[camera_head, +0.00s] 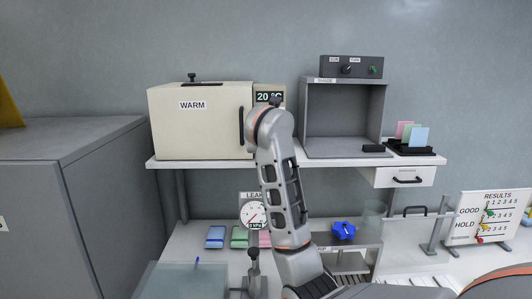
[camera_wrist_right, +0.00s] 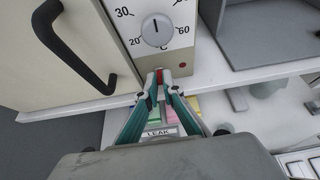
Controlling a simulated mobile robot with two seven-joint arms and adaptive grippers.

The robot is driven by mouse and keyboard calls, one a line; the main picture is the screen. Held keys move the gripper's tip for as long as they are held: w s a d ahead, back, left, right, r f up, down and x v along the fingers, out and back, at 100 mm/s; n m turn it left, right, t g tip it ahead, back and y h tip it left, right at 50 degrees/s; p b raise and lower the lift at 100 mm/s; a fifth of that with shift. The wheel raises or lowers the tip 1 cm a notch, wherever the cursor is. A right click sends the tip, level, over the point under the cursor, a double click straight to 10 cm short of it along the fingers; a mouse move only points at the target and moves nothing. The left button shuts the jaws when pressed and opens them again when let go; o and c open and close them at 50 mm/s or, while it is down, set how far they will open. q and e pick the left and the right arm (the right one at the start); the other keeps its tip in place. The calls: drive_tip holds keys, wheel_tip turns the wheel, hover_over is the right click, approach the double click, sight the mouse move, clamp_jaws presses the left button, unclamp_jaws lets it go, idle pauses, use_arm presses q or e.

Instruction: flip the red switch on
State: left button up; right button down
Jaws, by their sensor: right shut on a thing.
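In the right wrist view, my right gripper (camera_wrist_right: 160,82) is closed around the small red switch (camera_wrist_right: 160,75), with one fingertip on each side of it. The switch sits at the lower edge of the white control panel (camera_wrist_right: 172,52), below a round dial (camera_wrist_right: 157,30). A small dark red spot (camera_wrist_right: 182,65) is on the panel to its right. The fingers partly cover the switch, so I cannot tell its position. In the head view, my arm hides the switch and the right gripper. The WARM cabinet (camera_head: 195,130) is closed. My left gripper is not in view.
The cabinet's dark handle (camera_wrist_right: 72,48) is left of the gripper. An open grey box (camera_head: 344,115) stands right of the panel on the white shelf (camera_head: 220,163). Below are a LEAK gauge (camera_head: 252,212), coloured packs and a blue knob (camera_head: 343,231).

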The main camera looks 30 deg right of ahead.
drive_tip(key=g, duration=0.1)
drive_tip(key=r+g+y, duration=0.1)
drive_tip(key=g+y, duration=0.1)
drive_tip(key=g, duration=0.1)
drive_tip(key=shift+w+d+r, duration=0.2)
drive_tip(key=shift+w+r, duration=0.15)
drive_tip(key=shift+w, duration=0.05)
idle(0.4)
drive_tip(key=c, duration=2.2)
unclamp_jaws()
drive_tip(key=shift+f, duration=0.15)
